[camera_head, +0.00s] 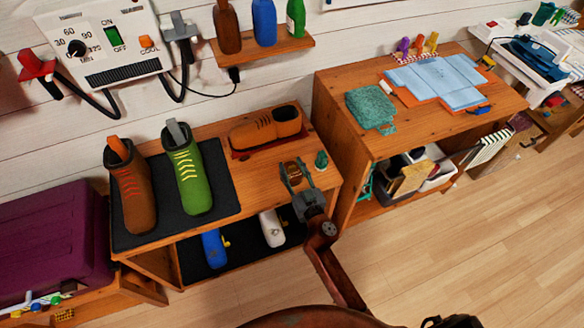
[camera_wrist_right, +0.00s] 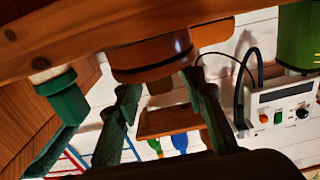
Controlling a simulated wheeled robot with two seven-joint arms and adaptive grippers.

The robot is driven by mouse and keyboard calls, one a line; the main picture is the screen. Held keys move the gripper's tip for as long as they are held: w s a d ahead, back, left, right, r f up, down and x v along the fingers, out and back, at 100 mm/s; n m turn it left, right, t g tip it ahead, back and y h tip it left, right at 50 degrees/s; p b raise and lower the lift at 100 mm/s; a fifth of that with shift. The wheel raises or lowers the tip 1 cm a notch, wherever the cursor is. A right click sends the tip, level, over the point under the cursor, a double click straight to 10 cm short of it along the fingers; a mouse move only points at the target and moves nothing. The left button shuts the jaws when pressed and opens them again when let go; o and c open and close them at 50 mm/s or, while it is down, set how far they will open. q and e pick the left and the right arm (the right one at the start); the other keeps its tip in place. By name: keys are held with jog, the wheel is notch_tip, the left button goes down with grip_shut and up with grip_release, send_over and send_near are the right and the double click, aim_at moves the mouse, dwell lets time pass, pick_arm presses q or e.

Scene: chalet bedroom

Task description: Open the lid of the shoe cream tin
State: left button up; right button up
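The shoe cream tin (camera_head: 292,171) is a small round brown tin on the wooden bench, between the brown shoe and a small green item. In the right wrist view the tin (camera_wrist_right: 150,62) appears upside down, with a dark seam round its side; its lid looks closed. My right gripper (camera_head: 295,178) is over the near side of the tin. In the right wrist view its two fingers (camera_wrist_right: 163,88) are spread, one towards each side of the tin. I cannot tell whether they touch it. My left gripper is not in view.
A small green item (camera_head: 320,160) stands close right of the tin. A brown shoe (camera_head: 266,128) lies behind it. Brown and green boots (camera_head: 187,172) stand on a dark mat (camera_head: 225,195) to the left. A taller wooden cabinet (camera_head: 335,125) stands to the right.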

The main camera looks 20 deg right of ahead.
grip_shut()
dwell(0.7)
